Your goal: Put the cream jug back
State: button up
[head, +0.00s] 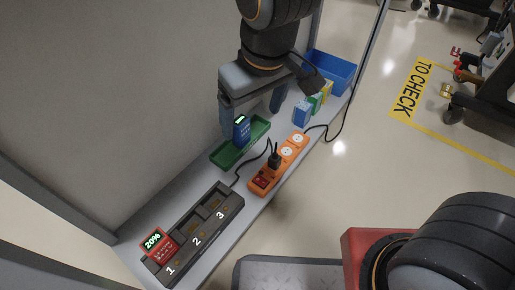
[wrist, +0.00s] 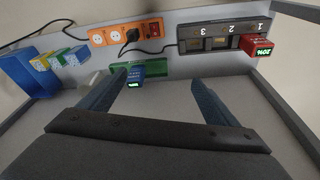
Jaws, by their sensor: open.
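I see no thing that is clearly a cream jug in either view. A blue battery-like block (head: 241,131) with a lit green display stands in a green tray (head: 228,155) on the shelf; it also shows in the wrist view (wrist: 134,82). My gripper (head: 252,120) is open above the tray. In the wrist view my two fingers (wrist: 160,82) are wide apart, with the block between them, nearer the left finger, and nothing gripped. A pale object (wrist: 94,81) is partly visible beside the tray; I cannot tell what it is.
An orange power strip (head: 279,165) with a black plug and cables lies alongside. Small boxes (head: 301,114) and a blue bin (head: 330,72) stand farther along the shelf.

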jog(key=s+d+r+g, duration=0.1)
jog(key=s+r+g, duration=0.1)
jog(key=s, duration=1)
jog(key=shift+d+r+n+h, duration=0.3)
jog(key=shift+d+r, duration=0.05)
jog(key=shift+r, duration=0.15)
jog(key=shift+w, duration=0.1)
jog(key=d+r+m+p, duration=0.3)
jog(key=d+r+p, duration=0.4)
jog(key=r+p, duration=0.5)
jog(key=d+r+m+p, duration=0.2)
jog(key=d+r+p, duration=0.5)
jog(key=r+p, duration=0.5)
jog(key=d+r+m+h+p, duration=0.1)
jog(key=d+r+m+p, duration=0.2)
jog(key=p, duration=1.7)
jog(key=d+r, duration=0.4)
jog(key=r, duration=0.4)
jog(key=shift+d+r+m, duration=0.15)
jog(key=shift+r+m, duration=0.15)
jog(key=shift+r, duration=0.1)
